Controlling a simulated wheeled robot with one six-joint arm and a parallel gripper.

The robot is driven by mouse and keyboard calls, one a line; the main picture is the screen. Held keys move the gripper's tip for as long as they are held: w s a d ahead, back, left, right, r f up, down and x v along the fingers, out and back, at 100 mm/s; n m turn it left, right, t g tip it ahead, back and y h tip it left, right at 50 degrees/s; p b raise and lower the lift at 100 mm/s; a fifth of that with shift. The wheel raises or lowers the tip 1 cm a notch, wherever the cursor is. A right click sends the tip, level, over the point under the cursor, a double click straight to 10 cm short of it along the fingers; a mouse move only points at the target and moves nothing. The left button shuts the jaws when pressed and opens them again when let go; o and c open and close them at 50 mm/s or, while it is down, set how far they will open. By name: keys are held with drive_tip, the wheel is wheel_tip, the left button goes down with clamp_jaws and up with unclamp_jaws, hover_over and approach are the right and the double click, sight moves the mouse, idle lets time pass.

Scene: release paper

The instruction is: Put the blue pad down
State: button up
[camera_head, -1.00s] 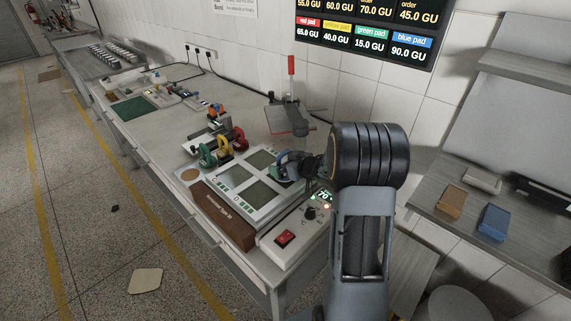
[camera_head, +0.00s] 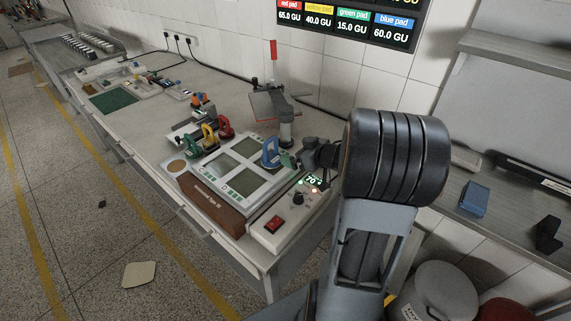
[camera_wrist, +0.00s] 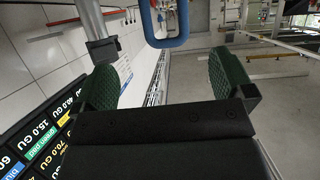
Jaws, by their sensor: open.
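The blue pad (camera_head: 270,152) has a blue loop handle and stands upright at the right corner of the white panel (camera_head: 265,189), where it hides what lies beneath. My gripper (camera_head: 291,160) is just right of it, partly hidden by my own arm. In the wrist view the blue handle (camera_wrist: 165,42) is ahead of my open gripper (camera_wrist: 166,76), beyond the two green-faced fingers. Nothing shows between the fingers. The blue pad's base is out of that view.
A control box (camera_head: 270,228) with a lit display is at the front.

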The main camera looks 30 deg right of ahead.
wheel_tip(320, 180, up, 6)
drive_tip(key=a+m+h, duration=0.2)
drive_tip(key=m+h, duration=0.1)
drive_tip(key=h, duration=0.5)
drive_tip(key=s+a+f+m+g+y, duration=0.1)
drive_tip(key=s+a+f+g+y, duration=0.1)
drive_tip(key=s+a+g, duration=0.6)
drive_tip(key=s+a+y, duration=0.1)
drive_tip(key=s+a, duration=0.4)
drive_tip(key=s, duration=0.4)
drive_tip(key=shift+a+f+g, duration=0.2)
drive_tip(key=shift+a+g, duration=0.1)
drive_tip(key=shift+a, duration=0.1)
